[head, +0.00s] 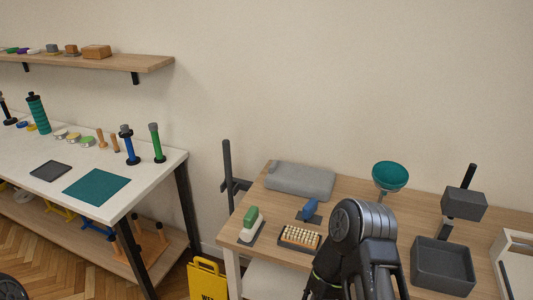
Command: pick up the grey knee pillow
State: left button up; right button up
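The grey knee pillow (300,181) lies on the wooden table (348,185) at its back left, near the wall. It is a long, rounded grey block, and its top and front side show. Nothing is touching it from my side. A dark link of one of my arms rises in front of the table at the bottom centre, nearer to me than the pillow. It covers part of the table's front. Neither gripper can be seen in the head view.
Near the pillow are a blue item (310,209), a green-and-white item (249,223) and a box of pegs (300,238). A teal bowl (390,175) stands right. A dark grey bin (443,265) is further right. A yellow sign (207,280) stands at the table's left.

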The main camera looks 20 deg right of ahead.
aim_at(304, 181)
jog(key=i+j, duration=0.25)
jog(key=j, duration=0.15)
jog(key=i+j, duration=0.25)
jog(key=j, duration=0.2)
jog(key=i+j, duration=0.25)
jog(key=j, duration=0.15)
jog(key=z, duration=2.65)
